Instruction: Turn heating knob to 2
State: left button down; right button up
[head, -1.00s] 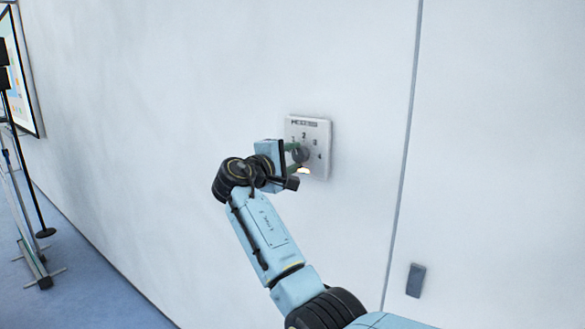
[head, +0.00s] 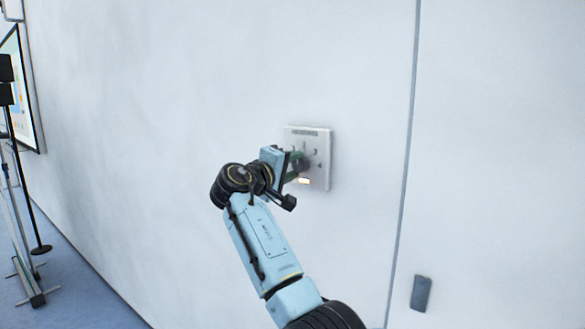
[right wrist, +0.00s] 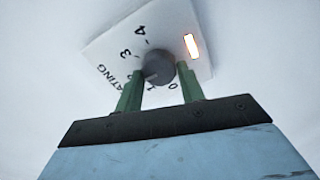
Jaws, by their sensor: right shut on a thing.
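The heating panel (head: 319,147) is a pale square plate on the wall, with numbers around a round dark grey knob (head: 303,164). My right gripper (head: 297,163) reaches it from the left and is shut on the knob. In the right wrist view its two green fingers (right wrist: 160,80) stand on either side of the knob (right wrist: 158,67). There the panel (right wrist: 190,20) shows 0, 3 and 4 clearly; the 1 and 2 are largely hidden by a finger. I cannot see a pointer mark on the knob. My left gripper is not in view.
A lit orange-white indicator (right wrist: 192,46) glows on the panel. A small dark grey box (head: 421,293) sits on the wall at the lower right, beyond a vertical seam (head: 405,170). Stands (head: 25,220) and a framed board (head: 22,90) are at the far left.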

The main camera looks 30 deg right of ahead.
jog(key=shift+f, duration=0.1)
jog(key=o, duration=1)
jog(key=shift+c, duration=0.2)
jog(key=shift+a, duration=0.1)
jog(key=b+v, duration=0.1)
jog(key=v, duration=1.2)
jog(key=shift+a, duration=0.1)
